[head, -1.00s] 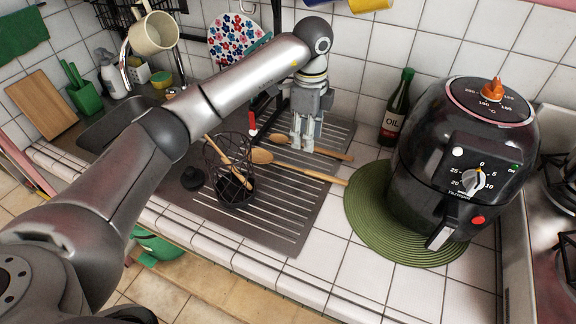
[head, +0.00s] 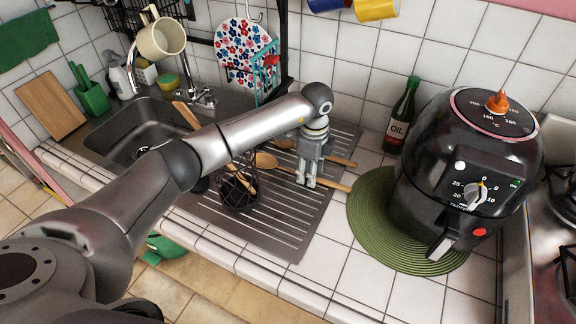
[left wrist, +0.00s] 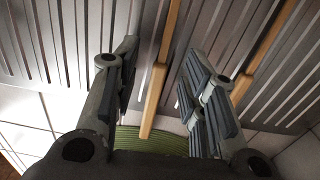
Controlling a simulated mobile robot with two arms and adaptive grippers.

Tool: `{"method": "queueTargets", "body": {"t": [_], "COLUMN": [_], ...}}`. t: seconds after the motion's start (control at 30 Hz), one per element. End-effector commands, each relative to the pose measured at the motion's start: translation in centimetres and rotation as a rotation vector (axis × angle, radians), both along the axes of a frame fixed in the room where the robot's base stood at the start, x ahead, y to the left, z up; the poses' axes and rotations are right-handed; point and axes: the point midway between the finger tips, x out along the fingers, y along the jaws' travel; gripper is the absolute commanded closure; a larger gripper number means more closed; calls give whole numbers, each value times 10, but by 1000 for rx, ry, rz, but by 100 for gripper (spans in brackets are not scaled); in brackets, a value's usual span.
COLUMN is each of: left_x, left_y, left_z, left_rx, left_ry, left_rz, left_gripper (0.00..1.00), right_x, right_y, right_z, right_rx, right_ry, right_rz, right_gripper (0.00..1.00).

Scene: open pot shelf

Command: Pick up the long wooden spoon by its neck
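Two wooden spoons lie on the ribbed metal drainboard. The nearer spoon, which looks like the long one, shows its bowl (head: 266,160) left of my left gripper (head: 306,184) and its handle running right toward the green mat. The farther spoon (head: 342,162) lies behind the gripper. In the left wrist view my left gripper (left wrist: 160,58) is open, fingers either side of the nearer spoon's handle (left wrist: 158,88), which appears untouched between them. The farther handle (left wrist: 268,48) passes outside the right finger. Part of the nearer spoon is hidden behind the gripper. My right gripper is not in view.
A black wire basket (head: 238,192) stands close left of the gripper, with a wooden utensil leaning in it. A green round mat (head: 366,222) carries a black air fryer (head: 440,165) at right. An oil bottle (head: 401,115) stands behind. The drainboard's front (head: 285,235) is clear.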

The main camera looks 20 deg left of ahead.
Motion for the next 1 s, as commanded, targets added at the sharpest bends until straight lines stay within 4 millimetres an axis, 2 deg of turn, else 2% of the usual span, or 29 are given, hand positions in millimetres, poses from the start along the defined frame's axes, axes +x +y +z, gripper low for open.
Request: {"method": "queueTargets", "body": {"t": [0.27, 0.5, 0.6, 1.0], "left_x": [0, 0, 0, 1], "left_y": [0, 0, 0, 3], "left_z": [-6, -5, -5, -3], "left_rx": [0, 0, 0, 0], "left_ry": [-1, -1, -1, -2], "left_rz": [-1, -1, 0, 0], "left_gripper": [61, 90, 100, 100], "right_x": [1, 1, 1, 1], "right_y": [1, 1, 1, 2], "right_z": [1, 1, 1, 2], "right_rx": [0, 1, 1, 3], "right_ry": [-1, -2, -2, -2], "right_rz": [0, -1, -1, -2], "right_gripper": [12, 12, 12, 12]}}
